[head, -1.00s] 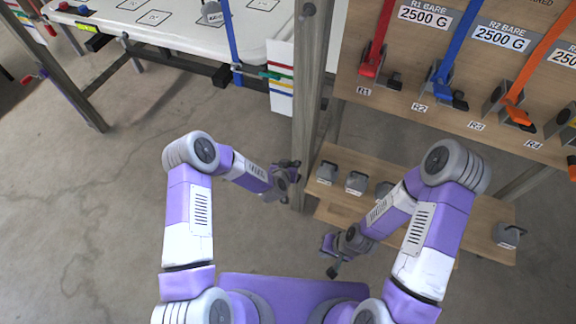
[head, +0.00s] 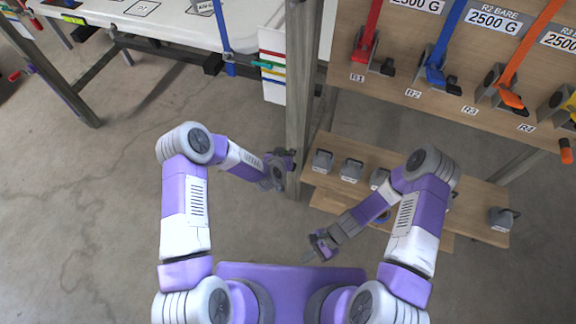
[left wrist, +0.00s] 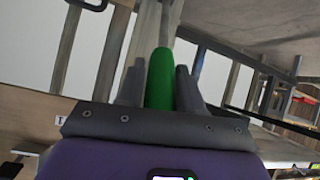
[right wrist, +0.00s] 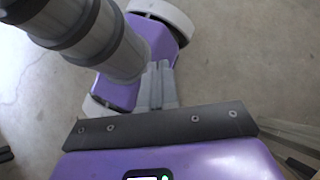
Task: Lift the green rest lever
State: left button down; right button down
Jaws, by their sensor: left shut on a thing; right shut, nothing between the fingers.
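The green lever (left wrist: 159,76) shows in the left wrist view as a rounded green bar between the two fingers of my left gripper (left wrist: 158,88). My left gripper is shut on it. In the head view my left gripper (head: 283,160) is beside the grey post, and the green bar in it cannot be made out there. My right gripper (head: 312,254) is low in front of my base, away from the shelf. In the right wrist view my right gripper (right wrist: 157,84) has its fingers together with nothing between them.
A grey upright post (head: 299,90) stands right by my left gripper. A wooden shelf (head: 400,160) with several grey weights is at the right, below a board of coloured straps (head: 450,45). A white table (head: 180,30) is at the back left. Open floor (head: 90,200) lies at the left.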

jog(key=w+a+m+t+y, duration=0.5)
jog(key=w+a+m+y, duration=0.35)
jog(key=m, duration=0.55)
jog(key=w+d+m+t+h, duration=0.1)
jog(key=w+d+m+t, duration=0.6)
jog(key=w+m+t, duration=0.65)
jog(key=w+a+r+t, duration=0.2)
jog(key=w+a+r, duration=0.3)
jog(key=w, duration=0.3)
jog(key=shift+x, duration=0.8)
jog(key=shift+s, duration=0.15)
